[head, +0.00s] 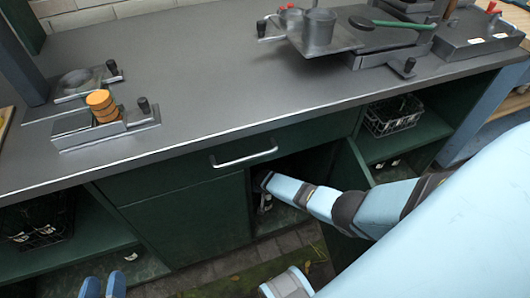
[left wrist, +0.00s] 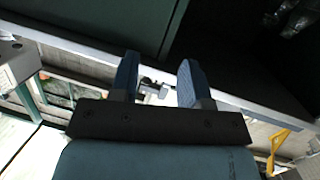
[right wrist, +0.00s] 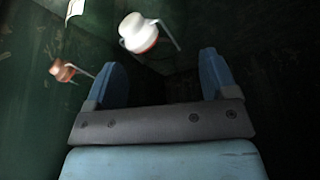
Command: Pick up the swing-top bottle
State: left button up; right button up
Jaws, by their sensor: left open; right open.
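In the right wrist view, a white swing-top stopper (right wrist: 138,32) with an orange-red seal and wire bail stands out in the dark cabinet. A smaller brown stopper (right wrist: 62,70) with a wire is to its left. The bottle bodies beneath cannot be made out. My right gripper (right wrist: 165,80) is open and empty, with the white stopper beyond the gap between its fingers, apart from them. In the head view my right arm reaches into the open cabinet below the counter. My left gripper (head: 103,286) is open and empty at the lower left, in front of the cabinets.
The grey counter (head: 200,95) overhangs the cabinets. An open compartment at right holds a wire crate (head: 393,117); another crate (head: 38,237) stands at lower left. The cabinet walls are close around my right gripper. An open door (head: 349,180) stands beside that arm.

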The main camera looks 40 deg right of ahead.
jog(key=shift+b+x, duration=0.4)
jog(key=shift+x, duration=0.5)
pick_arm(q)
jog(key=r, duration=0.1)
jog(key=d+r+t, duration=0.1)
jog(key=shift+w+r+h, duration=0.1)
jog(key=shift+r+h, duration=0.2)
jog(key=shift+h, duration=0.1)
pick_arm(e)
jog(key=shift+r, duration=0.1)
grip_shut()
